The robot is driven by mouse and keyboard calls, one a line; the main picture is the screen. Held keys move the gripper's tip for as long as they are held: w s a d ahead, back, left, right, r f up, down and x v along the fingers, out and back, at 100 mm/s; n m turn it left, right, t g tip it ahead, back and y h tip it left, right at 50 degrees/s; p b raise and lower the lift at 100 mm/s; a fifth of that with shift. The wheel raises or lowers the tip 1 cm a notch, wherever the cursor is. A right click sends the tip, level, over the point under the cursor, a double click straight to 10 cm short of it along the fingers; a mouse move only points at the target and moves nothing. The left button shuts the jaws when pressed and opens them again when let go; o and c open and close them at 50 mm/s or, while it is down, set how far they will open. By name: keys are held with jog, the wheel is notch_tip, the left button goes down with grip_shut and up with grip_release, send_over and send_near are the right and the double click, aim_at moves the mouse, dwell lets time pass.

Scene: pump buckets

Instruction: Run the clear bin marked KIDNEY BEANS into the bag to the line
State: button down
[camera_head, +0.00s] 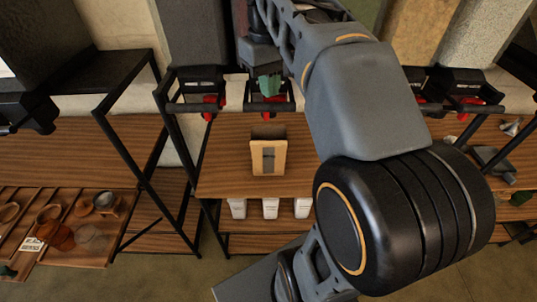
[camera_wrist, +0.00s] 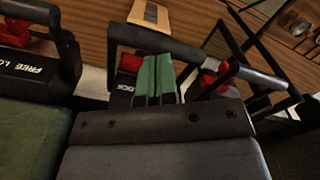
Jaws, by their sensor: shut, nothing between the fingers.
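A tan paper bag (camera_head: 268,157) with a clear window stands upright on the wooden shelf, below and in front of a dispenser. Its top edge also shows at the top of the wrist view (camera_wrist: 149,14). My gripper (camera_head: 268,86) has green fingers, closed together and empty. It is at the black looped handle (camera_head: 287,106) of the dispenser above the bag; the fingers also show in the wrist view (camera_wrist: 155,76), beside the handle bar (camera_wrist: 165,42). Contact is unclear. Red parts show on both sides of the fingers. I cannot read a KIDNEY BEANS mark or see the fill line.
Another dispenser (camera_head: 200,88) stands to the left, and more to the right, partly behind my arm. White containers (camera_head: 270,208) stand on a lower shelf. A tray with bowls and scoops (camera_head: 58,228) is at the lower left. Black frame posts (camera_head: 122,150) divide the shelves.

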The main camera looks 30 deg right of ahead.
jog(key=shift+f, duration=0.15)
jog(key=shift+f, duration=0.2)
jog(key=shift+f, duration=0.1)
jog(key=shift+f+b, duration=0.3)
jog(key=shift+b, duration=0.05)
